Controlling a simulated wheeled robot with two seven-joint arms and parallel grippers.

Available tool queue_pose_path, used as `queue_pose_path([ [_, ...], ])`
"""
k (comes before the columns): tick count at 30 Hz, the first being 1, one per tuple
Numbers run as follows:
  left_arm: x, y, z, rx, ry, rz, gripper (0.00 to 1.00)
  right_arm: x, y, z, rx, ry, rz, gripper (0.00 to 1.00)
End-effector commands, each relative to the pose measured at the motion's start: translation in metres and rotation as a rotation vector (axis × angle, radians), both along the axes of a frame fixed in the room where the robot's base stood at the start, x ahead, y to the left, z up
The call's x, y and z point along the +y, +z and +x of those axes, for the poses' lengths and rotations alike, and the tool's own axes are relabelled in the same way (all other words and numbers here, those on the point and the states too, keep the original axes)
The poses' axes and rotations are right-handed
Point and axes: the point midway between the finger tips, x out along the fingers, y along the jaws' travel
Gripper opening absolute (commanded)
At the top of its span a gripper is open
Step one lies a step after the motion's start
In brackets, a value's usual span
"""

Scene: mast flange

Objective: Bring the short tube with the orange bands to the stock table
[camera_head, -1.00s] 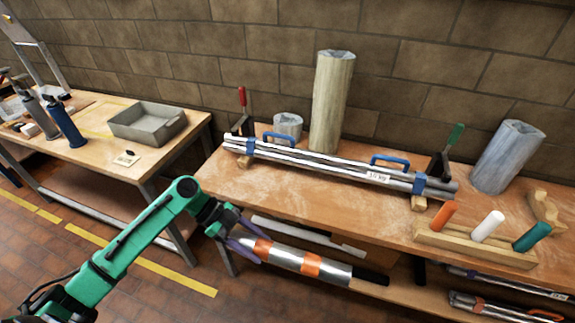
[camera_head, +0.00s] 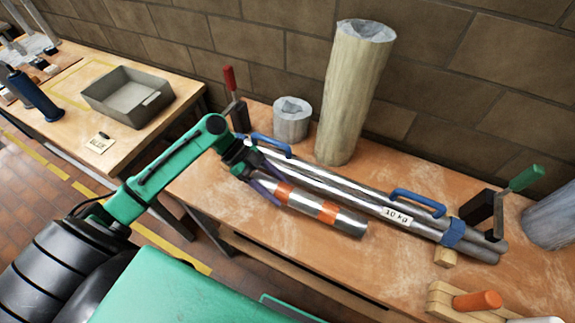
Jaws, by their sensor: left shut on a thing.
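The short tube (camera_head: 304,204) is silver with orange bands. My left gripper (camera_head: 265,184) is shut on its left end. The tube shows over the wooden table at the wall, in front of a long bundle of metal tubes (camera_head: 360,200) with blue handles and a "10 kg" label. I cannot tell whether the tube touches the table top. My right gripper is not in view. Which table is the stock table I cannot tell from the picture.
The wooden table (camera_head: 213,203) has bare room left of the tube. A tall roll (camera_head: 352,95), a short grey roll (camera_head: 292,122) and red and green-handled clamps stand behind. Another table at left holds a grey tray (camera_head: 128,96). A wooden rack with an orange peg (camera_head: 477,301) is at lower right.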

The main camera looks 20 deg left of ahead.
Motion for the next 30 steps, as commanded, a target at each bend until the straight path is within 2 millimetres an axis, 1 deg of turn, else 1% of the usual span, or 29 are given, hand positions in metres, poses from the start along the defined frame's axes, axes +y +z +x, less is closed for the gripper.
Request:
queue_pose_path([
  [2,0.000,0.000,0.000,0.001,-0.001,-0.001,0.00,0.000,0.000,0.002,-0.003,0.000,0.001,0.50],
  [4,0.000,0.000,0.000,0.001,-0.001,-0.001,0.00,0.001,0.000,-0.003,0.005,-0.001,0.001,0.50],
  [9,0.000,0.001,0.000,0.001,-0.001,-0.002,0.00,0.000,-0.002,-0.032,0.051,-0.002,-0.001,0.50],
  [12,0.003,0.003,0.000,0.002,0.000,-0.004,0.00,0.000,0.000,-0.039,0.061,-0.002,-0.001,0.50],
  [14,0.006,0.004,0.000,0.002,0.000,-0.008,0.00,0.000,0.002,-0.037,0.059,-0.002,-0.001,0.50],
  [16,0.006,-0.003,0.000,0.003,-0.002,-0.011,0.00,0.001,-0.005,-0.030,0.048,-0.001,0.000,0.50],
  [19,0.006,-0.014,0.000,0.003,-0.001,-0.010,0.00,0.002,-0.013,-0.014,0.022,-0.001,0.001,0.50],
  [21,0.006,-0.022,0.000,0.003,0.000,-0.010,0.00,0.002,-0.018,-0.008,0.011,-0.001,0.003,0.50],
  [25,0.006,-0.035,0.000,0.002,0.000,-0.010,0.00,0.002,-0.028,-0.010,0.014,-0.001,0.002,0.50],
  [30,0.006,-0.051,-0.001,0.001,-0.001,-0.010,0.00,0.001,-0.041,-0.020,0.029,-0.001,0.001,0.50],
])
